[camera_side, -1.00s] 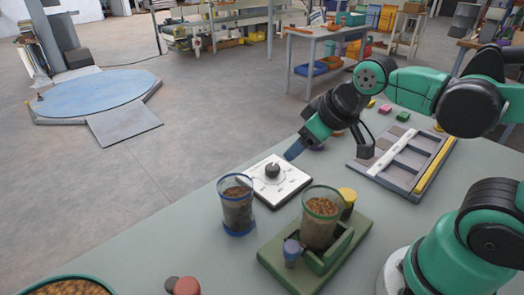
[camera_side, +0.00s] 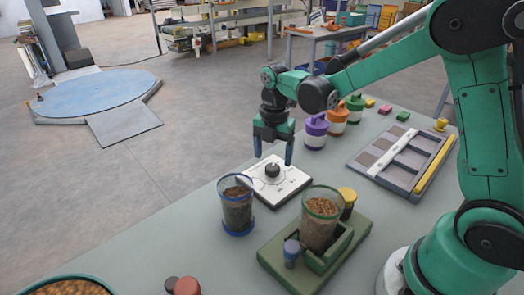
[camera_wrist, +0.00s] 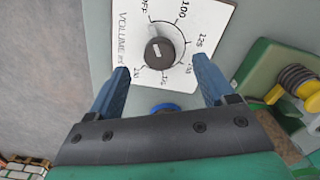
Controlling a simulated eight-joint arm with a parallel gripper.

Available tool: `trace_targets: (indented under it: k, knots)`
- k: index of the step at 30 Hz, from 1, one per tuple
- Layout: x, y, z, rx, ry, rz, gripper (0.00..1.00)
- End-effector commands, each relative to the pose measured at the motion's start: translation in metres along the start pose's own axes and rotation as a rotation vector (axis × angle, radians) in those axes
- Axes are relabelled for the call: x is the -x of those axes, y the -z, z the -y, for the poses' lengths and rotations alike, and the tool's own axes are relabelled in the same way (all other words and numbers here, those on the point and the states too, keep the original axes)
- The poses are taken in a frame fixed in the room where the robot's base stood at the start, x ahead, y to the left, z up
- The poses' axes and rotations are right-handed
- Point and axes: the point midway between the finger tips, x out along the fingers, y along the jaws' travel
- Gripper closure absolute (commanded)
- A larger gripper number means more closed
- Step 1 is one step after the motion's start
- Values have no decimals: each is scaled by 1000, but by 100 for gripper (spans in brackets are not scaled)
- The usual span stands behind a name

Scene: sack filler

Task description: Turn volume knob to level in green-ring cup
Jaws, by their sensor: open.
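The dark round volume knob (camera_side: 272,170) sits on a white dial plate (camera_side: 293,183) on the table. In the wrist view the knob (camera_wrist: 160,53) has a pale pointer mark, and the plate (camera_wrist: 140,12) reads VOLUME, OFF, 100 and 125 among other figures. My gripper (camera_side: 273,158) points down over the knob, open; in the wrist view its blue fingers (camera_wrist: 161,68) stand apart on either side of the knob, with nothing held. The green-ring cup (camera_side: 321,222) stands upright in a green holder and contains brown grains. Its exact level is unreadable.
A blue-ring cup (camera_side: 237,210) with dark grains stands left of the holder (camera_side: 345,250), close to the dial plate. Purple (camera_side: 315,133), orange and green lidded jars stand behind. A grey compartment tray (camera_side: 405,160) lies at right.

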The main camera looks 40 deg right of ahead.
Motion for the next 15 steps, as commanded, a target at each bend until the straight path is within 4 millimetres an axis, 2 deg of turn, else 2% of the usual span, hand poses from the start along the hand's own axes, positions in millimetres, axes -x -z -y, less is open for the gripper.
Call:
trace_targets:
  k: [6,15]
  knots:
    - [-26,0,0,-1,-1,1,24]
    - [-32,0,0,-2,-2,1,24]
